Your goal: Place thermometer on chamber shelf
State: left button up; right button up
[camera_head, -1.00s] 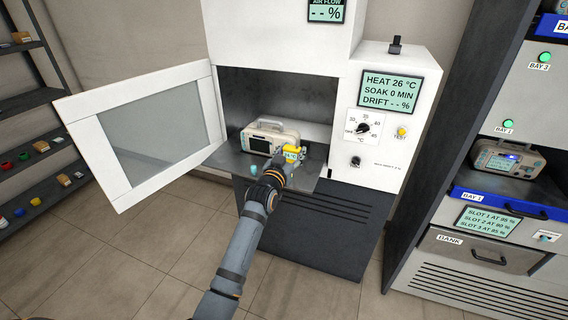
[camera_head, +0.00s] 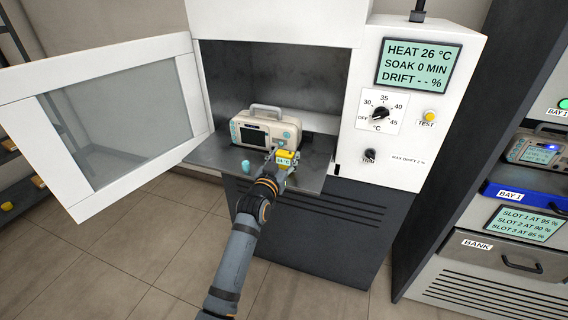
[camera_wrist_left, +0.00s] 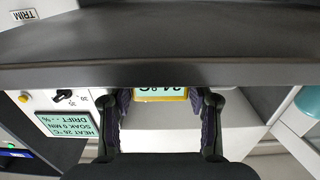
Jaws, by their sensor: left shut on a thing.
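The thermometer (camera_head: 286,155) is a small yellow block with a pale green display. My left gripper (camera_head: 275,168) is shut on it at the front of the chamber shelf (camera_head: 314,174). In the left wrist view, the thermometer (camera_wrist_left: 160,94) shows between the two fingers (camera_wrist_left: 165,108), its display upside down and partly cut off by a dark edge. I cannot tell whether it touches the shelf. The shelf is grey metal in the open chamber. My right gripper is not in view.
A beige monitor (camera_head: 264,130) stands on the shelf just behind the thermometer. A small blue cylinder (camera_head: 245,165) is at the shelf's front edge. The chamber door (camera_head: 110,120) hangs open to the left. The control panel (camera_head: 410,100) is on the right. Shelf to the right looks clear.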

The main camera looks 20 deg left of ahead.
pick_arm(q)
jog(key=shift+s+f, duration=0.1)
jog(key=o, duration=0.8)
jog(key=shift+s+d, duration=0.1)
jog(key=shift+s, duration=0.1)
jog(key=shift+o, duration=1.3)
jog(key=shift+r, duration=0.2)
jog(key=shift+o, duration=0.5)
jog(key=shift+w, duration=0.1)
jog(key=s, duration=1.2)
jog(key=shift+a, duration=0.25)
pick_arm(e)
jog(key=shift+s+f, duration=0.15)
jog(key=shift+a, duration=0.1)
